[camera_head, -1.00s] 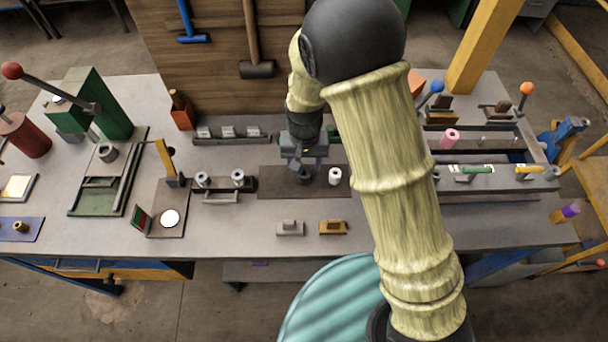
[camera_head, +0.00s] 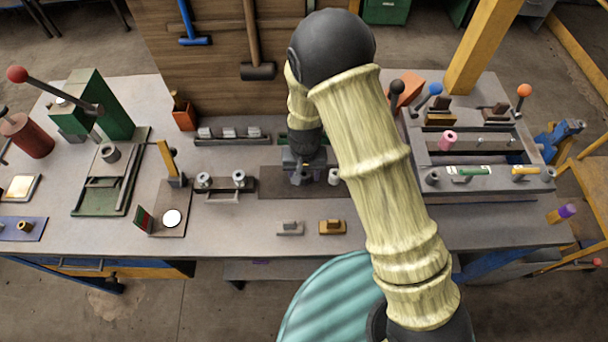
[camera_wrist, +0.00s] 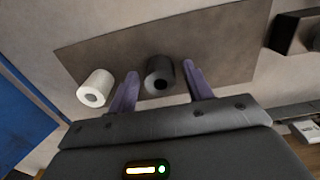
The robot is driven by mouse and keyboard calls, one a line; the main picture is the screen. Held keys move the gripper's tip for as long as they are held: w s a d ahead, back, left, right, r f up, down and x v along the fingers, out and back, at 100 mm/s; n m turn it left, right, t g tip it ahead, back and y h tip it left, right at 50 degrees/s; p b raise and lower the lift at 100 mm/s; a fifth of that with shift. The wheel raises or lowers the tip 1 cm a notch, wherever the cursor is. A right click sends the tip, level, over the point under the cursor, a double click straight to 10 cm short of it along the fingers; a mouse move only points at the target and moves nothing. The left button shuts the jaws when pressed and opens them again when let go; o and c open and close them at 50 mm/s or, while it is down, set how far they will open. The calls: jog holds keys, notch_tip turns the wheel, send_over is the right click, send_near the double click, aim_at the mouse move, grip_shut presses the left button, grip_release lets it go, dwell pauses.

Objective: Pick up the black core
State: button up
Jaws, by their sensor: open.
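The black core (camera_wrist: 159,76) is a short dark hollow cylinder on a dark brown mat (camera_wrist: 218,50) in the wrist view. My gripper (camera_wrist: 160,85) is open, with its two purple fingers on either side of the core and a gap showing beside each. I cannot tell how far down the fingers reach. A white hollow cylinder (camera_wrist: 95,88) stands on the mat just outside the left finger. In the head view my gripper (camera_head: 303,178) is low over the mat (camera_head: 275,185) and hides the black core; the white cylinder (camera_head: 334,176) shows to its right.
A grey fixture with two metal rollers (camera_head: 222,185) stands left of the mat. A grey block (camera_head: 290,228) and a brown block (camera_head: 333,227) lie in front. A low rack (camera_head: 232,138) is behind. A slotted frame with coloured knobs (camera_head: 475,180) stands at the right.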

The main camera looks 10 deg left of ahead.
jog(key=shift+c, duration=0.2)
dwell(0.3)
jog(key=c, duration=0.9)
notch_tip(320, 180, up, 10)
jog(key=b, duration=0.1)
dwell(0.6)
